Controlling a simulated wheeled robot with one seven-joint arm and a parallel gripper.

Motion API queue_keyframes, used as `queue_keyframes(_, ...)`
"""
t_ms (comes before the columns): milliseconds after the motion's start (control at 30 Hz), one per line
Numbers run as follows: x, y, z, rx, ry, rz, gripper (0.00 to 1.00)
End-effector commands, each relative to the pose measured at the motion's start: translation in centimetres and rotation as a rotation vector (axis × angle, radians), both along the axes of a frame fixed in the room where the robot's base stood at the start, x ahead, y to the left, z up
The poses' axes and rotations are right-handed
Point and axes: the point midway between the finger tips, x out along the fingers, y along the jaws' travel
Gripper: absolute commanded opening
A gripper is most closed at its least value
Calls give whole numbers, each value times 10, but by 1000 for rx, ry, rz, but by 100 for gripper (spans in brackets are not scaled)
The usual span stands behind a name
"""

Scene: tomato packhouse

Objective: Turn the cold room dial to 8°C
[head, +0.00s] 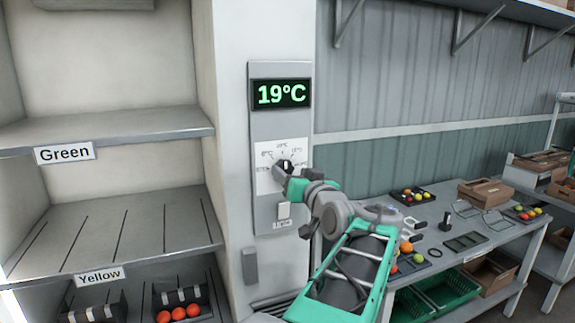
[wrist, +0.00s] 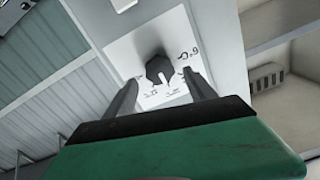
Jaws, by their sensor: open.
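The cold room dial is a black knob (wrist: 158,68) on a white scale plate (head: 268,182), mounted on a grey wall panel (head: 262,130). Only part of the knob (head: 284,166) shows in the head view, at the end of my arm. The green display (head: 281,94) above it reads 19°C. My gripper (wrist: 163,82) is open in the wrist view, one finger on each side of the knob. I cannot tell whether the fingers touch it. The scale marks are too small or partly hidden to read fully.
A white switch (head: 284,211) sits below the dial. Shelves labelled Green (head: 64,153) and Yellow (head: 99,277) stand at the left. A worktable (head: 455,247) with tomato trays and cardboard boxes is at the right, with green crates (head: 447,290) underneath.

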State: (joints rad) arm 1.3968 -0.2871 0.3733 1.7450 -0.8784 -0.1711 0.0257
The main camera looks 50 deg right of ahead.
Motion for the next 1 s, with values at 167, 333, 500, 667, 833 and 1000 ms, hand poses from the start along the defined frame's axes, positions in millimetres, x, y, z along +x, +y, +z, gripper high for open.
queue_keyframes(167, 26, -14, 2, 2, 2, 3, 64)
queue_keyframes(333, 31, -18, 0, 0, 2, -1, 64)
queue_keyframes(500, 31, -18, -1, 0, 2, -1, 63)
queue_keyframes(667, 31, -18, -1, 0, 2, -1, 50)
queue_keyframes(833, 31, -17, -1, 0, 2, -1, 36)
queue_keyframes(1000, 31, -17, -1, 0, 2, -1, 22)
